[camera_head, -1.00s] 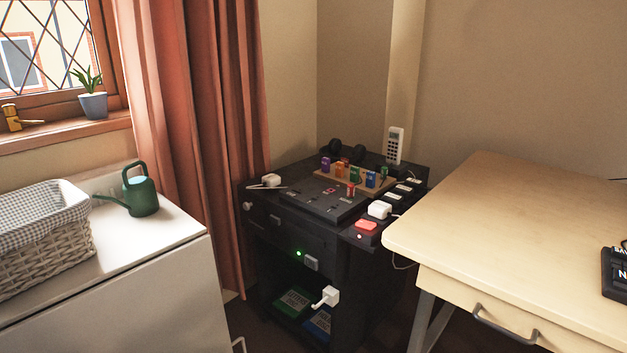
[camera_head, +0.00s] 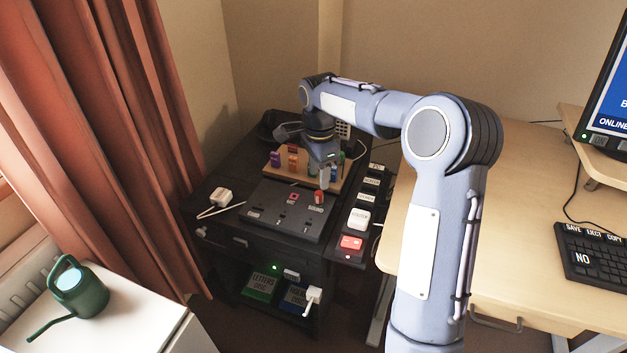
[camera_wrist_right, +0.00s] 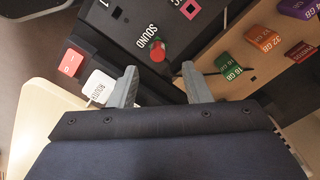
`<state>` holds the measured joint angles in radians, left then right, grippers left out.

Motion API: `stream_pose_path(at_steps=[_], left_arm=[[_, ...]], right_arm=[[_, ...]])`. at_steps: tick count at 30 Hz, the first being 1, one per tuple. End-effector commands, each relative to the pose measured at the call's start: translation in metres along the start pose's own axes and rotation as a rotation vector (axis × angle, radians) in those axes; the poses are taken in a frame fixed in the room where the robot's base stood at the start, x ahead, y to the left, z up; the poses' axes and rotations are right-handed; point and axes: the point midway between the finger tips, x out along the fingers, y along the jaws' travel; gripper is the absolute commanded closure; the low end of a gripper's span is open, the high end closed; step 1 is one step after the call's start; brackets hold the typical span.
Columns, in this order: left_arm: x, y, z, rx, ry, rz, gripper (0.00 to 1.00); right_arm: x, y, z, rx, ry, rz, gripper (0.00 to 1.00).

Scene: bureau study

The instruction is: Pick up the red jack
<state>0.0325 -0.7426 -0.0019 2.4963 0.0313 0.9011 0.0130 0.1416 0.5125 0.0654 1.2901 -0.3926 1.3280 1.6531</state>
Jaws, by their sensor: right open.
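The red jack (camera_head: 319,196) stands on the black panel (camera_head: 262,225) near the SOUND label. In the right wrist view the jack (camera_wrist_right: 158,52) is a small red round thing just beyond the gap between the fingertips. My right gripper (camera_head: 325,180) points down close above and behind the jack. In the right wrist view its fingers (camera_wrist_right: 159,82) are apart with nothing between them. My left gripper is in no view.
A wooden block (camera_head: 333,176) with several coloured sticks stands behind the panel, close to the gripper. A power strip with a white ROUTER plug (camera_head: 358,218) and a red switch (camera_head: 351,243) lies to the right. The wooden desk (camera_head: 540,200) is farther right.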

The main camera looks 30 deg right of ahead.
Motion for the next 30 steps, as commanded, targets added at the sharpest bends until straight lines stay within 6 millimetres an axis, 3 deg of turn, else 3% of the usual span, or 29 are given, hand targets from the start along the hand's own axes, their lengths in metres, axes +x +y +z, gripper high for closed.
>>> stream_pose_path(at_steps=[17, 25, 30], left_arm=[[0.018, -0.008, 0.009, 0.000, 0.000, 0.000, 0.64], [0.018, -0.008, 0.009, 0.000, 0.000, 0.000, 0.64], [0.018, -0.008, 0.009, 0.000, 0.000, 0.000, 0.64]], right_arm=[[0.072, 0.003, -0.001, 0.007, 0.000, 0.003, 0.56], [0.075, 0.002, -0.001, 0.005, 0.001, -0.001, 0.56], [0.075, 0.002, -0.001, 0.005, 0.001, -0.001, 0.78]])
